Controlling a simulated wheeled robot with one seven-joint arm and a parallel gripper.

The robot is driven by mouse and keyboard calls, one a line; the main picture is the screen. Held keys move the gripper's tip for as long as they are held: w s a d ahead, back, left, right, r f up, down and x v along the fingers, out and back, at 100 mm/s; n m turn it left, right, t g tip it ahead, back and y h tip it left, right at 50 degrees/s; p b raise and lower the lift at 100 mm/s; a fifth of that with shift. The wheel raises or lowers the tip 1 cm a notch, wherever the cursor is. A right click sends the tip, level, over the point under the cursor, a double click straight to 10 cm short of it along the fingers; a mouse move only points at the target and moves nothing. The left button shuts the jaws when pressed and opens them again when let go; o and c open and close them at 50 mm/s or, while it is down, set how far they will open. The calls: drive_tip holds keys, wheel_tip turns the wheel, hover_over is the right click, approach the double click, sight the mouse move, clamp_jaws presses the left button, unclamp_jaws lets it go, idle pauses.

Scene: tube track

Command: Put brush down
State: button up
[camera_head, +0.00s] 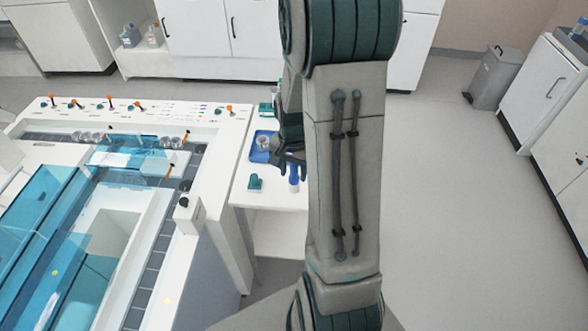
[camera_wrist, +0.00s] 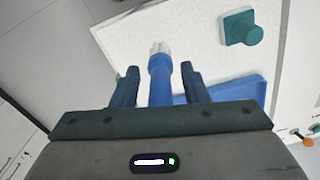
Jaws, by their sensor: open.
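The brush (camera_wrist: 159,82) has a blue handle and a pale, bristled-looking end. In the wrist view it is between the two dark fingers of my gripper (camera_wrist: 159,70), with a gap on each side. My gripper is open around it. In the head view the brush (camera_head: 293,182) shows just below my gripper (camera_head: 290,162), by the right edge of the white side table (camera_head: 275,202). My arm covers part of this area. I cannot tell whether the brush rests fully on the table.
A blue tray (camera_head: 257,155) with a round container sits left of my gripper. A teal block-like item (camera_head: 255,183) is on the table nearer the front. The white machine (camera_head: 215,160) with blue clear covers stands to the left.

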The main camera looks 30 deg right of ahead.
wheel_tip(320, 180, up, 12)
drive_tip(key=shift+f, duration=0.2)
drive_tip(key=shift+r, duration=0.3)
drive_tip(key=s+a+r+n+t, duration=0.3)
drive_tip(key=s+a+r+n, duration=0.2)
drive_tip(key=s+a+n, duration=0.4)
drive_tip(key=s+a, duration=0.2)
drive_tip(key=s, duration=0.1)
drive_tip(key=shift+s+a+r+n, duration=0.2)
drive_tip(key=shift+s+a+n, duration=0.05)
drive_tip(key=shift+a+n, duration=0.15)
drive_tip(key=shift+c, duration=0.5)
